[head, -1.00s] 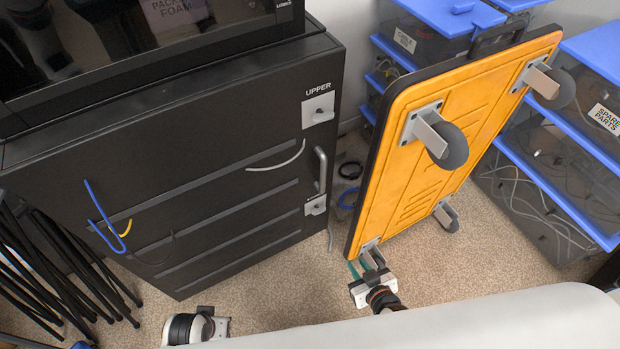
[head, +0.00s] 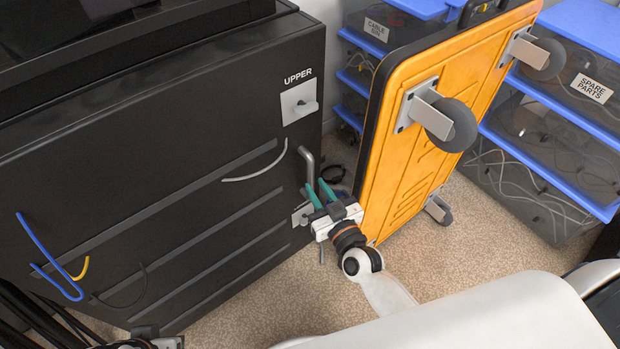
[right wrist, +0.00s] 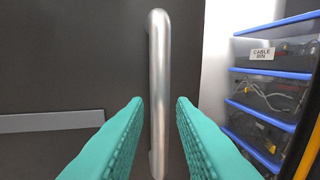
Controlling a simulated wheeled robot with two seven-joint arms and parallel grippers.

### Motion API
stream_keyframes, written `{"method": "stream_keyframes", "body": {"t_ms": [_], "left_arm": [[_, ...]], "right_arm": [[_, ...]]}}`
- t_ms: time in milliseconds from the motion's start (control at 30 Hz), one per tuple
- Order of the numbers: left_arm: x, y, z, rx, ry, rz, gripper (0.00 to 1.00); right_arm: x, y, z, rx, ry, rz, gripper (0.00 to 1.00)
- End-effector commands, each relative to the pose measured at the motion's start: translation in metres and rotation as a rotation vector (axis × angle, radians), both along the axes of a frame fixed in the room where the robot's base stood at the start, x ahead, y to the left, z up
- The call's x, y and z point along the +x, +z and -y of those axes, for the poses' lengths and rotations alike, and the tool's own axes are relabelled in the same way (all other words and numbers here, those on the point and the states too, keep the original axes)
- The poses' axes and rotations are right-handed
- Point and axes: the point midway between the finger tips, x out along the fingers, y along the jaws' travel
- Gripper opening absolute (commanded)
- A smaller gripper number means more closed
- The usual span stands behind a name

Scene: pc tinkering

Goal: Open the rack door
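The black rack door (head: 160,170) stands closed, with a label "UPPER" above a latch plate (head: 299,102) near its right edge. A grey vertical bar handle (head: 308,163) sits lower on that edge, beside a second latch plate (head: 301,214) that my gripper partly hides. My right gripper (head: 322,191) is open with teal fingers at the handle. In the right wrist view the handle (right wrist: 158,90) stands upright between the open fingers (right wrist: 157,112), with gaps on both sides. My left gripper (head: 150,342) is at the bottom edge, mostly cut off; its fingers are hidden.
An orange wheeled cart (head: 430,130) stands on end close to the right of my right gripper. Blue-lidded bins (head: 550,130) are stacked behind it. Blue, yellow and grey cables hang on the door. Carpet (head: 250,290) is clear in front of the door.

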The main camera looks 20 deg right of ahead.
Motion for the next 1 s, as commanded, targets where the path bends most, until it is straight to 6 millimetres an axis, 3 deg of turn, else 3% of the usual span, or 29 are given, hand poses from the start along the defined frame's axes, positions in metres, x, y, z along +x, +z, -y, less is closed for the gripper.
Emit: {"method": "stream_keyframes", "body": {"t_ms": [233,633,800,1000], "left_arm": [[0.000,-0.006,0.000,0.000,0.000,0.000,0.36],[0.000,-0.007,0.000,0.000,0.000,0.001,0.36],[0.000,-0.007,0.000,0.000,0.000,0.001,0.36],[0.000,-0.007,0.000,0.000,0.000,0.001,0.36]], "right_arm": [[0.035,-0.001,-0.005,0.000,-0.001,0.000,0.23],[0.042,0.000,-0.006,0.000,0.000,-0.002,0.23],[0.042,0.000,-0.006,0.000,0.000,-0.002,0.00],[0.042,0.000,-0.006,0.000,0.000,-0.002,0.00]]}}
